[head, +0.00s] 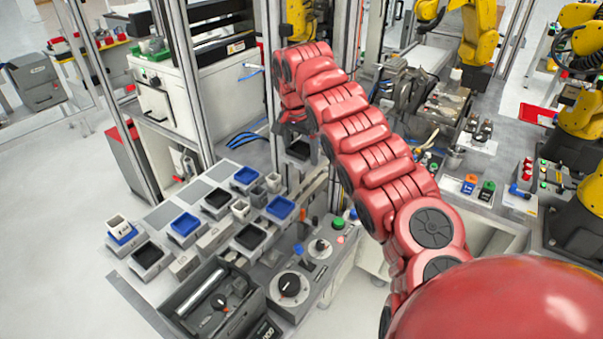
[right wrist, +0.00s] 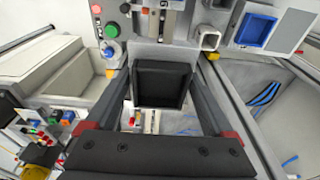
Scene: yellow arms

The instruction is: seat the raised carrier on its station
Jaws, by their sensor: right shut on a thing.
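My right gripper (head: 297,133) hangs at the end of the red arm, above the back right end of the station table. It is shut on a black square carrier (head: 299,150) and holds it raised. In the right wrist view the carrier (right wrist: 160,84) sits between the two dark fingers, its shallow recess facing the camera. Grey stations on the table bear black carriers (head: 250,236) and blue carriers (head: 280,207). Which station belongs to the held carrier I cannot tell. My left gripper is not in view.
A grey bin (head: 213,306) with metal parts stands at the table's front. A control box (head: 290,286) with knobs and buttons is right of it. Small grey cups (head: 240,210) stand among the stations. A metal frame post (head: 196,90) rises behind the table.

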